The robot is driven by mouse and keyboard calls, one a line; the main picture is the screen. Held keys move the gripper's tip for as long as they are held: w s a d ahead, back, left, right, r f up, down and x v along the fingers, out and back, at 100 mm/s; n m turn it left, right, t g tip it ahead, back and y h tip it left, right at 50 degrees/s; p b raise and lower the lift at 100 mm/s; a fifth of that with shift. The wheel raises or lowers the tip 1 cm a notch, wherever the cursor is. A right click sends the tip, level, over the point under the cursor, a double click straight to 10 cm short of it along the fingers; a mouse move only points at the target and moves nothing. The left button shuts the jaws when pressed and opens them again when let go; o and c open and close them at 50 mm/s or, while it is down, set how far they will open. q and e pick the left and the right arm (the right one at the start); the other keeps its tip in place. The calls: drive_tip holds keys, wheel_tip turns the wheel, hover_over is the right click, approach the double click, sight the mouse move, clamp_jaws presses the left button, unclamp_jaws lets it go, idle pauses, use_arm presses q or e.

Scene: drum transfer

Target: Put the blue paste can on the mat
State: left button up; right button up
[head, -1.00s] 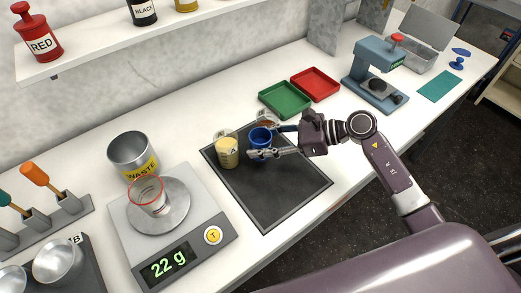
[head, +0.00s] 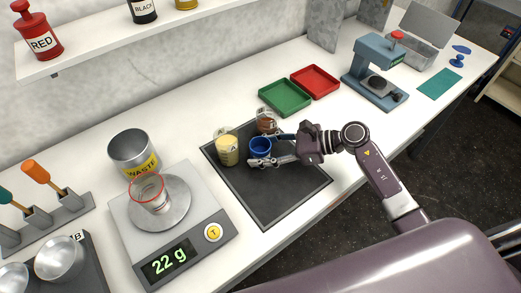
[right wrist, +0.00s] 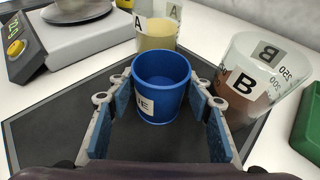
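The blue paste can (head: 261,148) stands upright on the dark mat (head: 285,200), near its back part. It also shows in the right wrist view (right wrist: 160,82), with a white label partly hidden by a finger. My right gripper (head: 273,151) is low over the mat, with one finger on each side of the can. In the right wrist view my right gripper (right wrist: 162,100) has its blue-padded fingers spread, with narrow gaps beside the can, so it looks open around it. My left gripper is not in view.
Beaker A (head: 227,150) with pale contents is left of the can, and beaker B (head: 266,122) with brown contents is behind it. A scale (head: 205,256) reading 22 g stands left of the mat. Green (head: 286,97) and red (head: 315,83) trays lie behind. The mat's front is clear.

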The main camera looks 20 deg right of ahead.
drive_tip(key=shift+r, duration=0.1)
drive_tip(key=shift+d+r, duration=0.1)
drive_tip(key=b+v, duration=0.3)
drive_tip(key=v, duration=0.7)
drive_tip(key=shift+s+d, duration=0.25)
drive_tip(key=shift+d, duration=0.05)
drive_tip(key=shift+s+d+r, duration=0.2)
drive_tip(key=shift+d+r, duration=0.05)
drive_tip(key=shift+d, duration=0.1)
